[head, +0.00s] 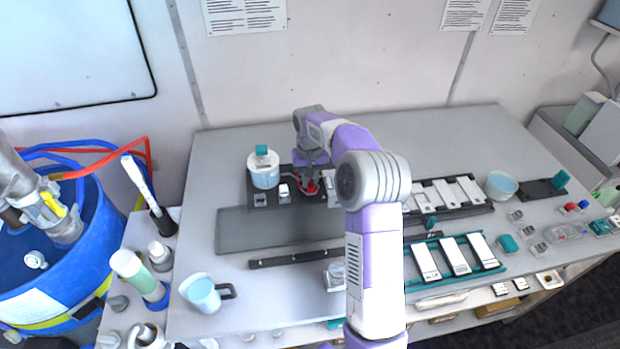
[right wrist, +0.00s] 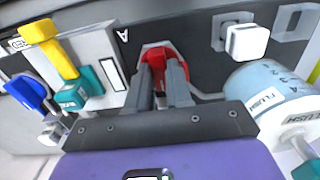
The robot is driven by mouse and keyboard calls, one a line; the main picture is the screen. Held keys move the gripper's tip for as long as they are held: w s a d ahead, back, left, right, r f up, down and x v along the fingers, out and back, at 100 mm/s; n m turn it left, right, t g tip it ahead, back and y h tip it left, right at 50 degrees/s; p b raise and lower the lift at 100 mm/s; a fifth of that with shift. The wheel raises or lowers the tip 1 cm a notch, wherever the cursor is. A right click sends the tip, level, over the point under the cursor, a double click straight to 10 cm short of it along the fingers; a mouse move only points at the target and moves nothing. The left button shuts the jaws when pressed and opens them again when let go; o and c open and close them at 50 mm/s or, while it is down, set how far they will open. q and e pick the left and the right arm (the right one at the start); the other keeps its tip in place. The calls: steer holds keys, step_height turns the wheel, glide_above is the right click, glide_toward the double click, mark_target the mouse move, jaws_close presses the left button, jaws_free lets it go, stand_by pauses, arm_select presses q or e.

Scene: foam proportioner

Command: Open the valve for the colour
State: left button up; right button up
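A red knob (right wrist: 165,56) sits on a pale mount on a dark panel marked "A" in the right wrist view; it also shows in the head view (head: 310,187). My right gripper (right wrist: 166,72) is at this knob, its two grey fingers close together with red between and around their tips. It looks shut on the knob, which the fingers partly hide. A yellow handle (right wrist: 57,52) on a teal valve body and a blue handle (right wrist: 27,92) show at the left of the right wrist view. My left gripper is out of view.
A white-capped rocker (right wrist: 247,42) and a pale blue container labelled FLUSH (right wrist: 272,95) are right of the knob. On the bench (head: 235,150) are a blue mug (head: 205,294), label strips and small parts. A blue drum (head: 45,285) stands at left.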

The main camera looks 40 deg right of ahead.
jaws_close()
steer(key=m+p, duration=0.1)
steer(key=m, duration=0.2)
steer(key=shift+r+m+p, duration=0.15)
steer(key=shift+m+p, duration=0.15)
steer(key=shift+m, duration=0.1)
steer(key=m+p, duration=0.1)
steer(key=m, duration=0.3)
steer(key=shift+m, duration=0.3)
steer(key=m+p, duration=0.2)
steer(key=m, duration=0.3)
steer(key=shift+m+p, duration=1)
steer(key=shift+m, duration=1.2)
